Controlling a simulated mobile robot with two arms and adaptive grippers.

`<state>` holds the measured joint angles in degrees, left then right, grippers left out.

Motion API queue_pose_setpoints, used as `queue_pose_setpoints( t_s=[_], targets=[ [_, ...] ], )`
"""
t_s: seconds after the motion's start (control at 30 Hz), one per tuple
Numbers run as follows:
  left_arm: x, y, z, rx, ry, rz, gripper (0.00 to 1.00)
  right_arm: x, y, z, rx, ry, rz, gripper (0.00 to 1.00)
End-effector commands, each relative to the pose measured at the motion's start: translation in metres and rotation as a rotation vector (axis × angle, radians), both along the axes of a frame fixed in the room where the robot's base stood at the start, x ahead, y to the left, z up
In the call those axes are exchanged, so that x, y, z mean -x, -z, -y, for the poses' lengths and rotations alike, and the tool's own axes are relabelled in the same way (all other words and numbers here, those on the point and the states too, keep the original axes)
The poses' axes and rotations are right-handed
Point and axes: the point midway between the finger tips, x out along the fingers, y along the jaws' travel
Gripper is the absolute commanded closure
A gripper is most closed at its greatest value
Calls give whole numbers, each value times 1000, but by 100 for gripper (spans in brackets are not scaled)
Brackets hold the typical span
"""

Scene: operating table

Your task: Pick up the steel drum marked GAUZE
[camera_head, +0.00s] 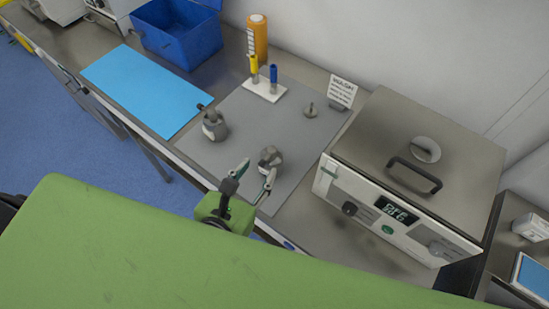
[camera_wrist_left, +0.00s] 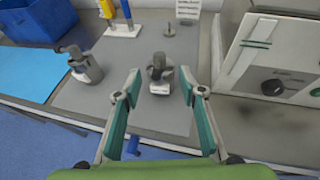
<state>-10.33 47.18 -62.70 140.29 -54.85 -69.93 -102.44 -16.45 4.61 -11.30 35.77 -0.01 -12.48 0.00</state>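Two small grey steel drums with knobbed tops stand on the grey mat (camera_head: 245,125). The nearer drum (camera_head: 271,158) shows a white label in the left wrist view (camera_wrist_left: 160,75), too small to read. The other drum (camera_head: 214,127) stands to its left, also in the left wrist view (camera_wrist_left: 87,68); no readable marking shows on it. My left gripper (camera_head: 256,172) is open and empty at the mat's front edge. Its fingers point at the labelled drum, which sits between them in the left wrist view, a little beyond the tips. My right gripper is not in view.
A white box-shaped device (camera_head: 400,180) with a display stands right of the mat. A blue sheet (camera_head: 145,90), a blue bin (camera_head: 180,35), an orange bottle (camera_head: 258,37), a white stand with two tubes (camera_head: 264,88) and a small sign (camera_head: 342,91) are around. The mat's middle is clear.

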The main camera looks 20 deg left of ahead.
Motion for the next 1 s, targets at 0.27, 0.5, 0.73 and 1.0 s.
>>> queue_pose_setpoints(
  t_s=[0.27, 0.5, 0.73, 1.0],
  targets=[
    [-45, 21, 4, 0, 0, 3, 63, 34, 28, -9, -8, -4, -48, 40],
    [-59, 29, 5, 1, 0, 3, 63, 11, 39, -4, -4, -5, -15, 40],
    [-87, 42, 6, 1, -2, 4, 63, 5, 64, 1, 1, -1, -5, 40],
    [-98, 43, 8, 0, 0, -2, 63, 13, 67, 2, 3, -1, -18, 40]
  ],
)
